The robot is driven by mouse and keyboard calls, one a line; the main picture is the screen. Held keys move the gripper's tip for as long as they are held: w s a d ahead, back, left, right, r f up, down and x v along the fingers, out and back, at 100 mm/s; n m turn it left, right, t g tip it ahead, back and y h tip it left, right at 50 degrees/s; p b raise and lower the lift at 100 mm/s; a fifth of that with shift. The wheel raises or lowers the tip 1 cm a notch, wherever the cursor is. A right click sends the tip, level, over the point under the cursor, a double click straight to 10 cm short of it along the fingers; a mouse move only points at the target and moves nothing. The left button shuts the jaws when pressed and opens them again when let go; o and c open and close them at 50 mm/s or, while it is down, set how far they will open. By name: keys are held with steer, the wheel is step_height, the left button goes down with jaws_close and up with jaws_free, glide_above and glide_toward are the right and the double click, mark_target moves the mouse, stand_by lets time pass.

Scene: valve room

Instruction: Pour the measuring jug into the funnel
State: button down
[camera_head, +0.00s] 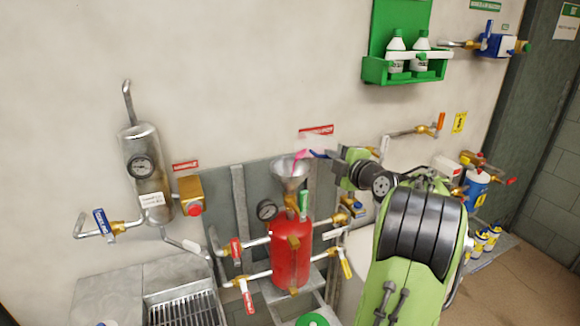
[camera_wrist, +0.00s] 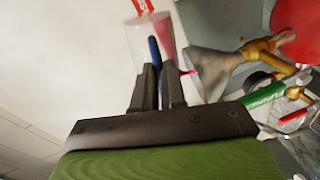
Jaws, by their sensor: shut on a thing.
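The measuring jug (camera_wrist: 142,36) is clear with a blue handle (camera_wrist: 153,48) and pink liquid (camera_wrist: 166,38). My gripper (camera_wrist: 157,70) is shut on its handle. In the head view the blue handle (camera_head: 319,154) and pink liquid (camera_head: 301,154) show just above the funnel (camera_head: 289,170), but the clear walls are hard to make out. The jug looks tipped toward the funnel. The grey metal funnel also shows in the wrist view (camera_wrist: 212,72), with a small pink streak by its wide mouth. I cannot tell how much liquid is left in the jug.
The funnel stands above a red tank (camera_head: 290,252) with brass fittings. A gauge (camera_head: 267,210) and several valve handles crowd around it. A steel cylinder (camera_head: 148,180) hangs on the left. A green bottle rack (camera_head: 400,72) is high on the wall.

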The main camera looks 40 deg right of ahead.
steer(key=shift+w+a+r+n, duration=0.15)
steer(key=shift+a+r+n, duration=0.1)
steer(key=shift+a+n, duration=0.2)
stand_by(0.3)
steer(key=shift+w+a+r+n+h+b, duration=0.1)
steer(key=shift+a+r+n+h+b, duration=0.35)
steer(key=shift+b, duration=0.75)
steer(key=shift+r+n+h+b, duration=0.1)
steer(key=shift+n+b, duration=0.6)
steer(key=shift+b, duration=0.45)
steer(key=shift+b, duration=0.45)
